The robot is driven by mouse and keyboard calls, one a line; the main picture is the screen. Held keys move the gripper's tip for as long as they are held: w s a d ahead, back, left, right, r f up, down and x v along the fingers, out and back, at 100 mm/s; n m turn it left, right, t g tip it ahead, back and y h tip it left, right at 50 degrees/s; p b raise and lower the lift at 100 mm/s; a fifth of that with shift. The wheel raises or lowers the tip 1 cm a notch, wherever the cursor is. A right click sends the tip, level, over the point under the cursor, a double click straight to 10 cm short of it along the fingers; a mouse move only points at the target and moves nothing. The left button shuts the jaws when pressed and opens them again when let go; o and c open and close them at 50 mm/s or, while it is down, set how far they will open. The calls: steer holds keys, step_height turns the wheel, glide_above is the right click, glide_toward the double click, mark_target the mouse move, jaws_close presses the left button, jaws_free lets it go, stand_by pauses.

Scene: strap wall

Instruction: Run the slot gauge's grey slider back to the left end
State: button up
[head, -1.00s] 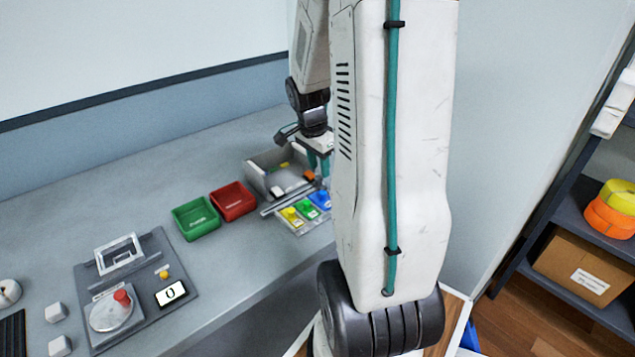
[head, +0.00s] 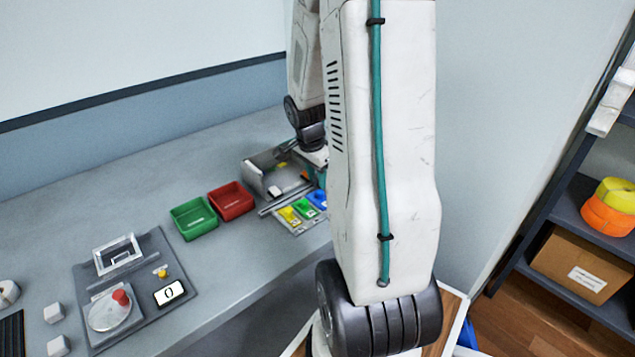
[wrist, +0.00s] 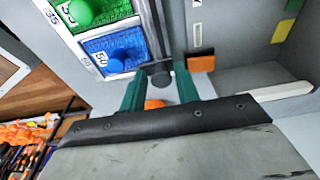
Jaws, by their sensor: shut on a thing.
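The slot gauge (wrist: 153,28) is a dark, narrow rail with a slot, running beside the coloured pads in the wrist view. In the head view its pale bar (head: 272,206) lies in front of the open grey bin. The grey slider (wrist: 160,76) is a dark rounded piece at the near end of the rail in the wrist view. My gripper (wrist: 158,84) has its teal fingers shut on it, one on each side. An orange rounded thing (wrist: 154,104) shows between the fingers, partly hidden by the gripper body. In the head view my arm hides most of the gripper.
Green (wrist: 96,10) and blue (wrist: 112,52) pads with knobs lie beside the rail. Red (head: 232,201) and green (head: 194,218) trays stand left; a dial panel (head: 136,284) is farther left.

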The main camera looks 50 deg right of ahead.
steer(key=shift+s+a+f, duration=0.1)
steer(key=shift+a+f, duration=0.15)
steer(key=shift+f, duration=0.15)
steer(key=shift+w+a, duration=0.6)
steer(key=shift+a, duration=2.05)
steer(key=shift+w+a, duration=0.65)
steer(key=shift+a, duration=2)
steer(key=shift+w+a, duration=0.6)
steer(key=shift+a, duration=2.05)
steer(key=o, duration=0.6)
steer(key=shift+w+d+r, duration=0.15)
steer(key=shift+r, duration=0.25)
steer(key=shift+w+r, duration=0.1)
steer(key=shift+r, duration=2.6)
